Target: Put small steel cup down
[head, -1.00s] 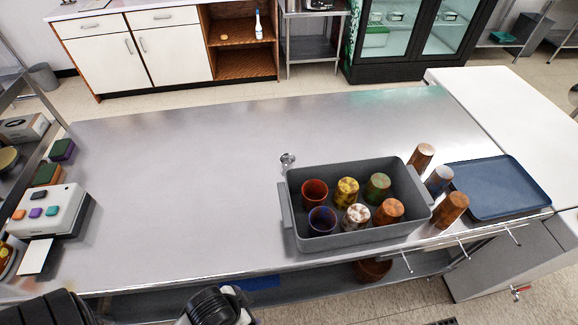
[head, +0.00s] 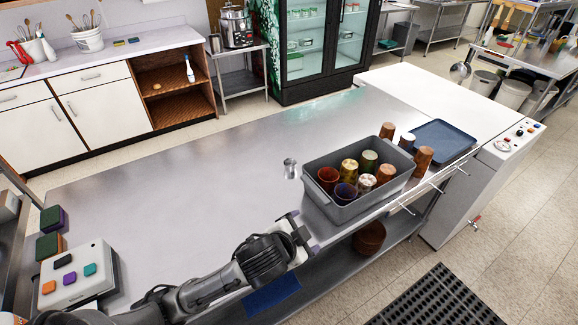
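The small steel cup (head: 290,168) is on the steel table (head: 190,180), just left of the grey bin and apart from it. It looks upright, though it is small in view. My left gripper (head: 306,231) is near the table's front edge, by the bin's near left corner and in front of the cup. Its two fingers look spread, with nothing visible between them. It is clear of the cup. My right gripper is out of view.
The grey bin (head: 346,213) holds several coloured cups. Three cups, one of them brown (head: 423,159), stand behind and right of it. A blue tray (head: 444,141) lies farther right. A button box (head: 78,278) sits at the left. The table's middle and back are clear.

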